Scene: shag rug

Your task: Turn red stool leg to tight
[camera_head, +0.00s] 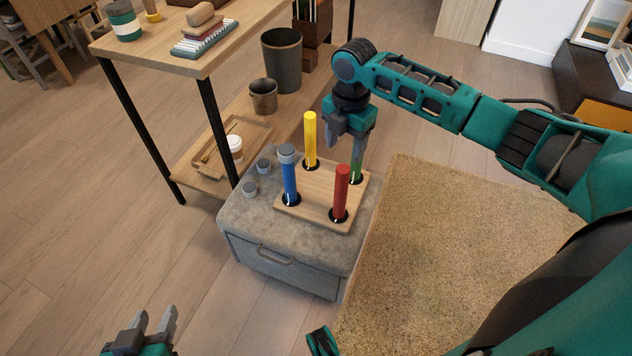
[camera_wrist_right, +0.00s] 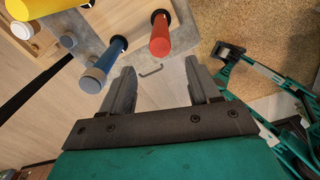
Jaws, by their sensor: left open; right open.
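The red stool leg (camera_head: 341,190) stands upright in a dark socket at the front right of a wooden seat board (camera_head: 318,217). It also shows in the right wrist view (camera_wrist_right: 160,36), beyond my fingers. A blue leg (camera_head: 290,178) with a grey cap on top, a yellow leg (camera_head: 311,138) and a green leg (camera_head: 357,167) stand in the other corners. My right gripper (camera_head: 345,142) is open and empty, above and behind the red leg, partly covering the green leg. My left gripper (camera_head: 156,318) is open and empty at the lower left, away from the board.
The board lies on a grey ottoman (camera_head: 243,222) with two loose grey caps (camera_head: 264,166) at its left. A shag rug (camera_head: 440,240) lies at right. Floor at front left is clear.

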